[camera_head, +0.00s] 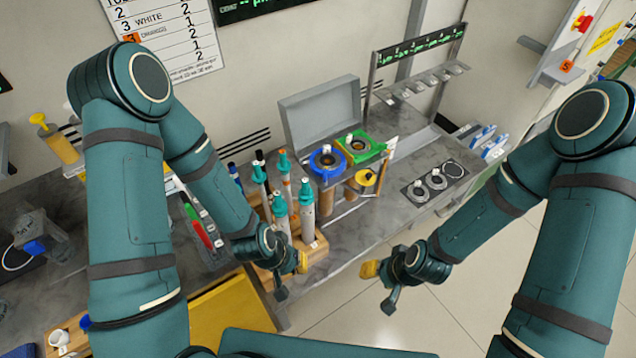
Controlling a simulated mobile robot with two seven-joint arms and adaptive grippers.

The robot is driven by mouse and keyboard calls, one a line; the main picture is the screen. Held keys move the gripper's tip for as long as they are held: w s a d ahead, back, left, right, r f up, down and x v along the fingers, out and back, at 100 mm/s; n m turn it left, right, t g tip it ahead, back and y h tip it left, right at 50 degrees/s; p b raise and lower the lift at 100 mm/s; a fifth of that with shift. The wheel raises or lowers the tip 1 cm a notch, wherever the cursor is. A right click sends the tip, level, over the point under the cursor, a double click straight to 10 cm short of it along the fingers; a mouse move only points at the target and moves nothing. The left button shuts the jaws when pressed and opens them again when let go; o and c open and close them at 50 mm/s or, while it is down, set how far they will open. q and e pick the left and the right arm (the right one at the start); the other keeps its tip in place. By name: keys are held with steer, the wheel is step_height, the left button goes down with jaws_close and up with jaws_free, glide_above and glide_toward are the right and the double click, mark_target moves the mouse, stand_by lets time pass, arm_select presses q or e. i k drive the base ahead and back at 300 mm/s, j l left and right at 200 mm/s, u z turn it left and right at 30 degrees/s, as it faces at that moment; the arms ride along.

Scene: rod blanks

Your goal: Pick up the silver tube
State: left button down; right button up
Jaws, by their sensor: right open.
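Several silver tubes with teal upper parts stand upright in a wooden rack on the bench, left of centre. One silver tube (307,226) is at the right of the group and another silver tube (283,226) is just left of it. My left gripper (290,278) is in front of the rack and covers part of its lower front. Whether its fingers are apart or touch anything is unclear. My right gripper (379,286) is open and empty, over the floor in front of the bench, to the right of the tubes.
A blue round fixture (327,163) and a green fixture (362,147) sit behind the tubes by a grey open case (318,112). A dark plate with round recesses (437,181) lies to the right. The bench top between is mostly clear.

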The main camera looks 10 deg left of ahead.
mark_target(260, 176)
steer(key=k+l+u, duration=0.1)
steer(key=u, duration=0.75)
steer(key=k+l, duration=0.05)
